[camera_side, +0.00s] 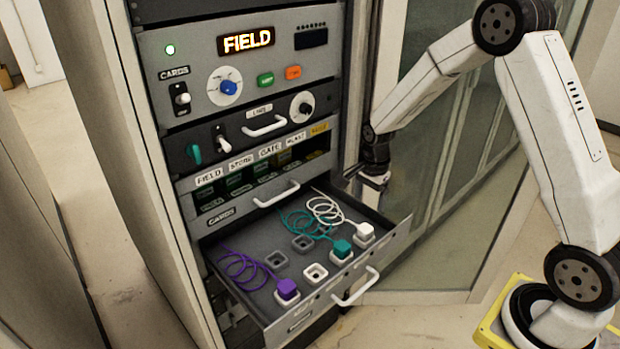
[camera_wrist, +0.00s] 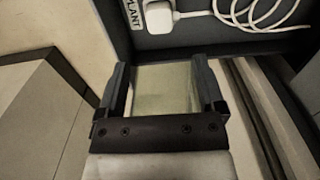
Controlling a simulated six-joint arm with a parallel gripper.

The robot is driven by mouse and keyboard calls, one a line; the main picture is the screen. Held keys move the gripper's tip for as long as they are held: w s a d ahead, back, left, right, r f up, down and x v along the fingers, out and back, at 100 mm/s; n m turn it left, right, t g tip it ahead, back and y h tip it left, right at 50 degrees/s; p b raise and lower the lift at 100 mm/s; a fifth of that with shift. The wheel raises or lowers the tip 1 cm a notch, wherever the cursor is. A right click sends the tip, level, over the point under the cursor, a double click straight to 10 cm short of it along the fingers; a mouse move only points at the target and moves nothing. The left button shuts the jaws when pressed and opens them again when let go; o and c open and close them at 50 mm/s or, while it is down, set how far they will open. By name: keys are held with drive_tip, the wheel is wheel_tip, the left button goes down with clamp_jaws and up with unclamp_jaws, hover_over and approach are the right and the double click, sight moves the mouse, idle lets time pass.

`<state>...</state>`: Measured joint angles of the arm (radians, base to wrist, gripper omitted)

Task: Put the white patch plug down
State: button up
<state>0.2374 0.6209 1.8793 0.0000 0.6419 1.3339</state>
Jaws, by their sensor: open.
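The white patch plug (camera_side: 365,231) sits upright at a socket place near the front right of the open drawer (camera_side: 400,235), its white cord coiled behind it. In the wrist view the plug (camera_wrist: 158,18) lies at the top edge, beside a label reading PLANT, its cord running right. My gripper (camera_side: 374,190) is at the drawer's right side, apart from the plug. In the wrist view its two fingers (camera_wrist: 160,78) stand wide apart with nothing between them. The base of the plug is hard to make out.
A teal plug (camera_side: 342,248) and a purple plug (camera_side: 287,289) stand in the drawer with coiled cords. An empty white socket (camera_side: 316,273) and grey sockets (camera_side: 303,243) lie between them. The drawer handle (camera_side: 355,287) juts forward. The rack display (camera_side: 246,41) reads FIELD.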

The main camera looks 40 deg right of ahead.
drive_tip(key=shift+r, duration=0.9)
drive_tip(key=shift+a, duration=0.1)
drive_tip(key=s+a+r+n+t, duration=0.1)
drive_tip(key=s+a+r+n, duration=0.1)
drive_tip(key=s+a+n, duration=0.3)
drive_tip(key=s+a+r+n+t, duration=0.1)
drive_tip(key=s+a+r+n, duration=0.2)
drive_tip(key=s+n, duration=0.6)
drive_tip(key=a+n, duration=0.2)
drive_tip(key=n, duration=0.2)
drive_tip(key=shift+s+t, duration=0.15)
drive_tip(key=shift+t, duration=0.15)
idle(0.4)
